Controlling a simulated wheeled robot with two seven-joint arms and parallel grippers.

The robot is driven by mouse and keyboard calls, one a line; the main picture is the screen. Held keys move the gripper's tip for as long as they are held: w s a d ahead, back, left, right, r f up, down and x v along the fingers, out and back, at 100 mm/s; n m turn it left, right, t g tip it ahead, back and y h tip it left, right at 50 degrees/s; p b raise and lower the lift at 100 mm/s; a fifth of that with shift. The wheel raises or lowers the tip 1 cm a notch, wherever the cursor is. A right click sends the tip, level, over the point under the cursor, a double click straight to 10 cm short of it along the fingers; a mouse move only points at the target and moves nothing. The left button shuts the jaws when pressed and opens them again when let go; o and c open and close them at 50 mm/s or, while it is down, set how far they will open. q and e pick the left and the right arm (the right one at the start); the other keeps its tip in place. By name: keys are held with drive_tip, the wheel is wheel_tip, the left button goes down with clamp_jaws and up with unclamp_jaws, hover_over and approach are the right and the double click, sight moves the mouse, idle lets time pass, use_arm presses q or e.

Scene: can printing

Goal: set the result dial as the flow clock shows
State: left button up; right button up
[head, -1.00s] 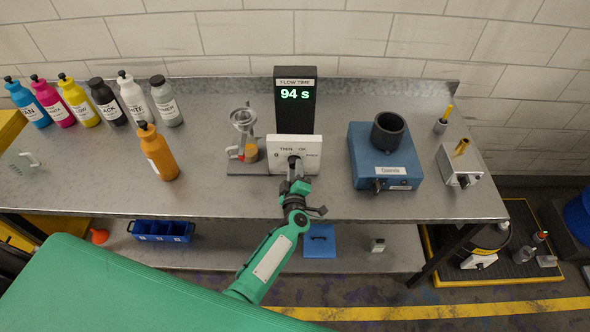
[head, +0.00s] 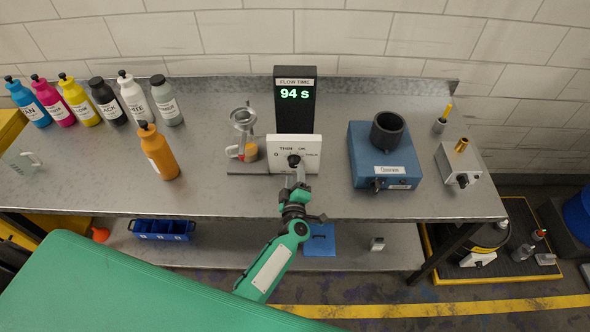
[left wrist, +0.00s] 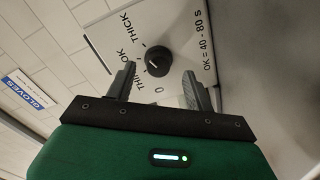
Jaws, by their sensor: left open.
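The flow clock (head: 295,100) stands at the back of the bench and reads 94 s in green. In front of it is the white dial panel (head: 278,161) with the black result dial (head: 294,160). In the left wrist view, the dial knob (left wrist: 158,60) has marks 0, THIN, OK and THICK around it, and the panel reads OK = 40 - 80 s. A small pale mark shows on the knob's lower left; its exact setting is hard to read. My left gripper (head: 300,181) is open just in front of the knob, apart from it. My right gripper is not in view.
A flow cup stand (head: 243,127) is left of the panel and an orange bottle (head: 158,152) farther left. Several ink bottles stand at the back left. A blue machine (head: 376,167) and a grey box (head: 461,165) are to the right. Bare bench lies in front of the panel.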

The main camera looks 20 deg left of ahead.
use_arm(q)
drive_tip(key=v, duration=1.1)
drive_tip(key=shift+p, duration=0.45)
drive_tip(key=shift+d+r, duration=0.1)
drive_tip(key=shift+r, duration=0.05)
